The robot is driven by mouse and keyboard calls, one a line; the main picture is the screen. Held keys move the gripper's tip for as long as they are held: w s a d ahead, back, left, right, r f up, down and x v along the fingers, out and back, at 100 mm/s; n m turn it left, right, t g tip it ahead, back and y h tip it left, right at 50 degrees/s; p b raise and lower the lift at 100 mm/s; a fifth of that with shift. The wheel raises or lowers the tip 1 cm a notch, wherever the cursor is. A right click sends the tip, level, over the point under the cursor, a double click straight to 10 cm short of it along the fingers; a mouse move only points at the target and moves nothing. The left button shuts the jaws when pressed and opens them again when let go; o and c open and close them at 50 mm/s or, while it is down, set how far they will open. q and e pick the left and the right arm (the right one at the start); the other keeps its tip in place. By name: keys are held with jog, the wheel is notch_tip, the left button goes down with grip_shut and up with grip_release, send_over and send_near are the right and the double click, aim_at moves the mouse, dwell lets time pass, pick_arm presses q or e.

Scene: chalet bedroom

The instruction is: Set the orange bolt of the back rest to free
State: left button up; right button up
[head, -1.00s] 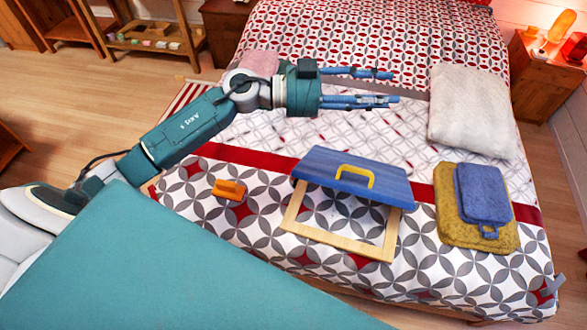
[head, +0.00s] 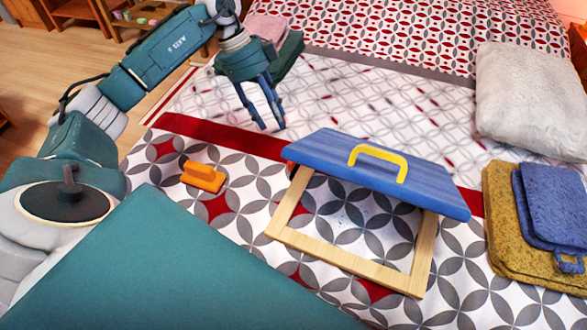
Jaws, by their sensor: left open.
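The back rest is a tilted blue panel (head: 330,160) with a yellow handle (head: 380,160), raised over a pale wooden frame (head: 340,256) on the bed. A small orange-red spot (head: 289,165) shows at the panel's left edge; it is too small to tell whether it is the bolt. An orange piece with a raised grip (head: 203,177) sits on the bedspread to the left, apart from the frame. My left gripper (head: 268,127) is open and empty, fingers pointing down, above the bed behind the panel's left corner. My right gripper is not in view.
A mustard towel (head: 502,236) with a folded blue cloth (head: 555,205) lies to the right. A white pillow (head: 530,95) lies behind them, and pink cloth (head: 267,27) is at the back left. The bedspread between the orange piece and the frame is clear.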

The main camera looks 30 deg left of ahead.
pick_arm(q)
jog(key=b, duration=0.3)
send_near(294, 165)
jog(key=v, duration=0.4)
jog(key=b+x, duration=0.1)
jog(key=x, duration=1)
jog(key=shift+a+f+b, duration=0.1)
jog(key=shift+f+b, duration=0.1)
jog(key=shift+b, duration=0.15)
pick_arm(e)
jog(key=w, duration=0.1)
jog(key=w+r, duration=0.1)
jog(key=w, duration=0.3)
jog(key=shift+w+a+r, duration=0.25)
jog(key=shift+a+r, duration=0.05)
pick_arm(q)
jog(key=shift+c, duration=0.3)
grip_shut()
